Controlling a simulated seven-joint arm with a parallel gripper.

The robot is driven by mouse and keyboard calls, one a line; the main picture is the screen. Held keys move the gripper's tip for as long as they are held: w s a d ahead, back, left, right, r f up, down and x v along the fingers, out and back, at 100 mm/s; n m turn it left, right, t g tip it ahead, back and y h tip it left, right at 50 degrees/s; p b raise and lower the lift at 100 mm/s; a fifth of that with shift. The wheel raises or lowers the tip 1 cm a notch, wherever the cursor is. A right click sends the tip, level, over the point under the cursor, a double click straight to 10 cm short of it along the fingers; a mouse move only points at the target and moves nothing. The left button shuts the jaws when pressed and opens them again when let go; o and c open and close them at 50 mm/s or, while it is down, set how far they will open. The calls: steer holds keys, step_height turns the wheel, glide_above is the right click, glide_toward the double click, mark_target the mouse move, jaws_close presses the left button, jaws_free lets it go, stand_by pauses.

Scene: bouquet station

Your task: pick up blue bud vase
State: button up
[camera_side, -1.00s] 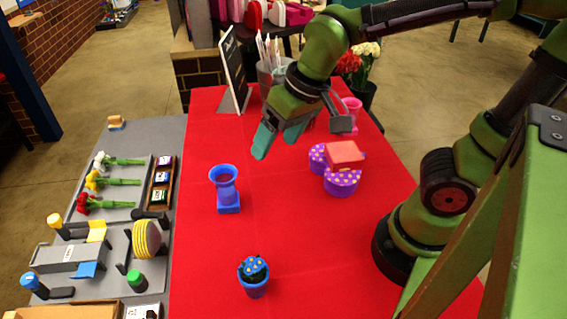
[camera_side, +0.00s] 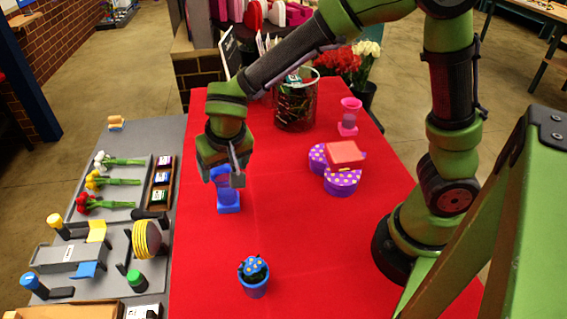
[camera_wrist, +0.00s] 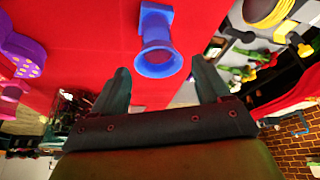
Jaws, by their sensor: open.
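The blue bud vase (camera_side: 228,197) stands upright on the red table, left of its middle, in the side view. My gripper (camera_side: 222,180) is right at its upper part in that view and hides some of its rim. In the wrist view the vase (camera_wrist: 157,60) shows its flared mouth toward the camera, between and beyond the two fingertips. My gripper (camera_wrist: 160,80) is open there, with one finger on each side and red table visible between the fingers and the vase. I cannot tell whether anything touches.
A blue pot with a spotted plant (camera_side: 254,276) stands nearer the front. A purple spotted box with a red lid (camera_side: 342,165) and a pink vase (camera_side: 349,116) stand to the right. A glass container (camera_side: 296,104) is behind. A grey flower station (camera_side: 110,225) lies left.

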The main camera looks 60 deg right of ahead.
mark_target(224, 183)
steer(key=x, duration=0.8)
steer(key=shift+d+f, duration=0.1)
steer(key=shift+d, duration=0.05)
steer(key=c, duration=1.3)
